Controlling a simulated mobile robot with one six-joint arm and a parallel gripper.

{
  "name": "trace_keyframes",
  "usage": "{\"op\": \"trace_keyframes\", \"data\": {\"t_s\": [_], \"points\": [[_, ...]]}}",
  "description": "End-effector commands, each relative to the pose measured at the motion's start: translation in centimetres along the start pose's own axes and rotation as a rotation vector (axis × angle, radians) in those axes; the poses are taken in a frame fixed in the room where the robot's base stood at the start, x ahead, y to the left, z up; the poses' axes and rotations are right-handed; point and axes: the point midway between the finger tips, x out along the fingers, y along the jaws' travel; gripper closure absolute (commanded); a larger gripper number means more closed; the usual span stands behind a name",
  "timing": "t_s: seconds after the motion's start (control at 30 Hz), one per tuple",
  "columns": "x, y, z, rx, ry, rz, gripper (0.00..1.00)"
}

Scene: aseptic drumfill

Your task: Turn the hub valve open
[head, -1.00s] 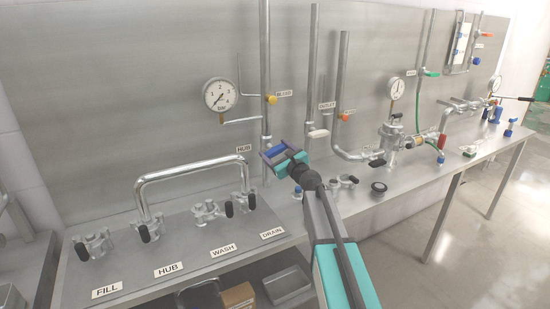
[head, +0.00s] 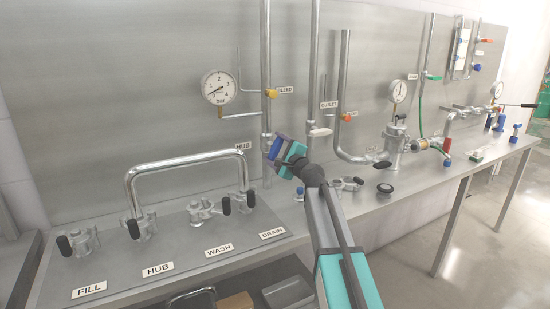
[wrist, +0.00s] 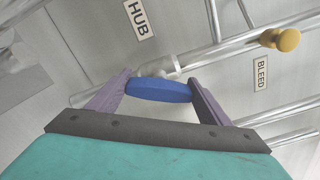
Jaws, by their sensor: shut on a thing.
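The hub valve's blue handle (wrist: 158,90) sits between the two purple fingers of my gripper (wrist: 155,92) in the wrist view, just below the HUB label (wrist: 141,18). The fingers are shut on the handle, one at each end. In the head view my gripper (head: 276,150) is at the vertical pipe (head: 266,100) right of the HUB label (head: 243,146). The gripper is tilted there, and it hides most of the handle and the valve body.
A yellow bleed knob (head: 271,94) is above my gripper, and a white-handled valve (head: 319,132) is close to its right. A bent steel pipe (head: 185,160) links ports on the left bench. A pressure gauge (head: 216,88) hangs on the wall.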

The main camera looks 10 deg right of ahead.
Motion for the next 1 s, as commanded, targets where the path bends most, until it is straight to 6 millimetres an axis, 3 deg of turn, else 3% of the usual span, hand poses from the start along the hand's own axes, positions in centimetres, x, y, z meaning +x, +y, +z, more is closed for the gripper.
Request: {"op": "trace_keyframes", "data": {"t_s": [0.5,1.0], "points": [[0.07,0.67,-0.11,-0.378,-0.003,0.001,0.51],[0.03,0.42,0.04,-0.520,-0.003,0.002,0.50]]}}
